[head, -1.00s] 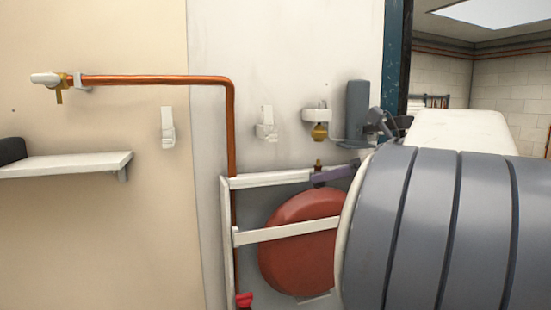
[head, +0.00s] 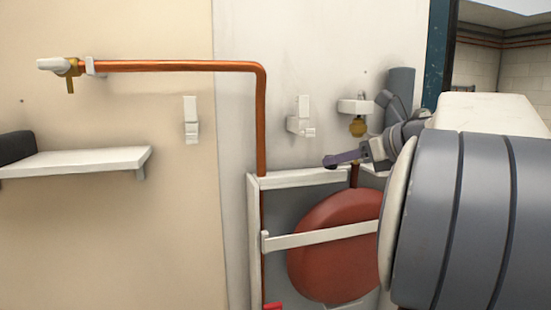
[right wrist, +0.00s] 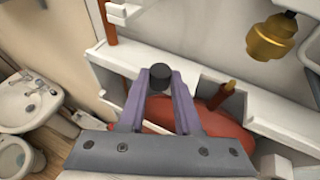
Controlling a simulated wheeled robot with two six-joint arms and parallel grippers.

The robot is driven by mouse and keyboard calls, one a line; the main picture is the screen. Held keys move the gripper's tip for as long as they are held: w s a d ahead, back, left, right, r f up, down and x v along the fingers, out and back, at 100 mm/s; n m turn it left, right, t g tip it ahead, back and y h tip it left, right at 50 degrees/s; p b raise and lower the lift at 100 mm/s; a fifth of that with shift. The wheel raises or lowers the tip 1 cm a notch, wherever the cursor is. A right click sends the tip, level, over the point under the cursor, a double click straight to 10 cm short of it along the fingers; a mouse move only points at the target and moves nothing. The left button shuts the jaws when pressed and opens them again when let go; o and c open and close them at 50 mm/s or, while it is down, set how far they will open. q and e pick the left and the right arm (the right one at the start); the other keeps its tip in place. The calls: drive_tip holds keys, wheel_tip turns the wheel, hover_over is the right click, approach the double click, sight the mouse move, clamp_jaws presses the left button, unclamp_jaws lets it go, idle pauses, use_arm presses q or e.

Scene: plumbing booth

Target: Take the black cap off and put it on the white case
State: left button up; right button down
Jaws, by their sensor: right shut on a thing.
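My right gripper (right wrist: 159,92), with purple fingers, is shut on the small black cap (right wrist: 160,77) at its fingertips. In the head view the right gripper (head: 342,160) is above the top ledge of the white case (head: 300,178), left of the bare copper stub (head: 354,174). In the right wrist view the cap is over the white case (right wrist: 117,60), apart from the stub (right wrist: 230,88) at its right. Whether the cap touches the ledge I cannot tell. My left gripper is not in view.
A red round tank (head: 335,250) sits inside the case behind a white crossbar. A copper pipe (head: 180,67) runs along the wall and down into the case. White wall brackets (head: 302,118) and a brass fitting (head: 357,127) are above. A white shelf (head: 75,162) is at left.

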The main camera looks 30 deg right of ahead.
drive_tip(key=shift+w+d+f+p, duration=0.15)
drive_tip(key=shift+w+d, duration=0.1)
drive_tip(key=shift+w, duration=0.85)
drive_tip(key=shift+w+d+p, duration=0.1)
drive_tip(key=shift+w+d, duration=0.2)
drive_tip(key=shift+w, duration=0.8)
drive_tip(key=shift+w+d+f+p, duration=0.15)
drive_tip(key=shift+w+d, duration=0.1)
drive_tip(key=shift+w, duration=0.85)
drive_tip(key=shift+f+b, duration=1)
drive_tip(key=shift+f, duration=0.15)
drive_tip(key=c, duration=0.5)
unclamp_jaws()
drive_tip(key=shift+s, duration=0.1)
drive_tip(key=shift+c, duration=0.3)
drive_tip(key=shift+s+a+r+p, duration=0.1)
drive_tip(key=shift+s+r+p, duration=0.2)
drive_tip(key=shift+r+p, duration=0.7)
drive_tip(key=shift+s+a+r+p, duration=0.1)
drive_tip(key=shift+s+r+p, duration=0.25)
drive_tip(key=shift+r+p, duration=0.65)
drive_tip(key=shift+s+a+r+p, duration=0.1)
drive_tip(key=shift+s+r+p, duration=0.2)
drive_tip(key=shift+r+p, duration=0.65)
